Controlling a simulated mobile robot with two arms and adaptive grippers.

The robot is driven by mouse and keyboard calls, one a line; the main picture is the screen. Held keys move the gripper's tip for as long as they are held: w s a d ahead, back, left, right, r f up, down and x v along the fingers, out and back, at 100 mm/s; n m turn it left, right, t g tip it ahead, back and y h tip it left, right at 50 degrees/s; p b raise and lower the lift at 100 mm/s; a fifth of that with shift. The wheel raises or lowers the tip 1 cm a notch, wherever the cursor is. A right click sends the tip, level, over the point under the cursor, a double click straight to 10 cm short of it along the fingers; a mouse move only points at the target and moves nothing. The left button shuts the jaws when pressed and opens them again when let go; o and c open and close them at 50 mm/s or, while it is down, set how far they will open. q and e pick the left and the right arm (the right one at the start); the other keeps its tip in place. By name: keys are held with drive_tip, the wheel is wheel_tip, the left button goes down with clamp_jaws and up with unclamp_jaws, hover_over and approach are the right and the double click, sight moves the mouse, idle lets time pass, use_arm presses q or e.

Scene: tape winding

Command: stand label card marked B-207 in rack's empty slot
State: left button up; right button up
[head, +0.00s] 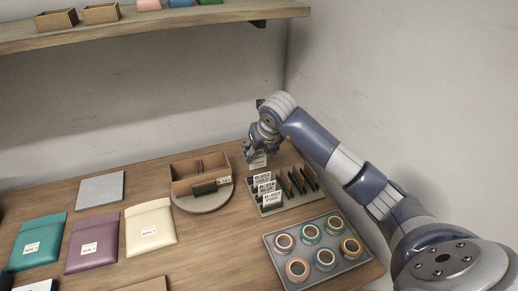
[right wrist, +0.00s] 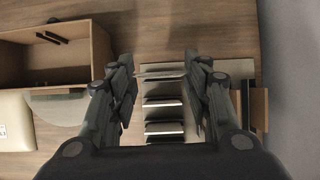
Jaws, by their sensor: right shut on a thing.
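My right gripper (head: 259,150) is at the back of the table, at the far end of the card rack. It is shut on a small white label card (head: 258,161), whose print is too small to read for certain. In the right wrist view the card (right wrist: 160,73) shows as a thin pale edge between the fingertips (right wrist: 160,68), above the far end of the rack (right wrist: 150,128). The rack (head: 291,206) holds several white cards (head: 265,186) on its left side and dark dividers on its right. My left gripper is not in view.
A cardboard box (head: 188,190) on a round grey base (head: 208,206) stands left of the rack. A tray (head: 274,262) of tape rolls lies in front of it. Envelopes (head: 150,222) lie at left. A wall rises close on the right; a shelf (head: 150,30) hangs above.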

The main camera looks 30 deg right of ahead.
sight(258, 164)
wheel_tip(258, 164, down, 2)
drive_tip(key=shift+a+f+b, duration=0.1)
drive_tip(key=shift+f+b, duration=0.1)
drive_tip(key=shift+b, duration=0.4)
drive_tip(key=shift+f+b, duration=0.85)
drive_tip(key=shift+f, duration=0.2)
idle(0.5)
drive_tip(key=o, duration=0.8)
drive_tip(key=shift+c, duration=0.2)
drive_tip(key=shift+r, duration=0.1)
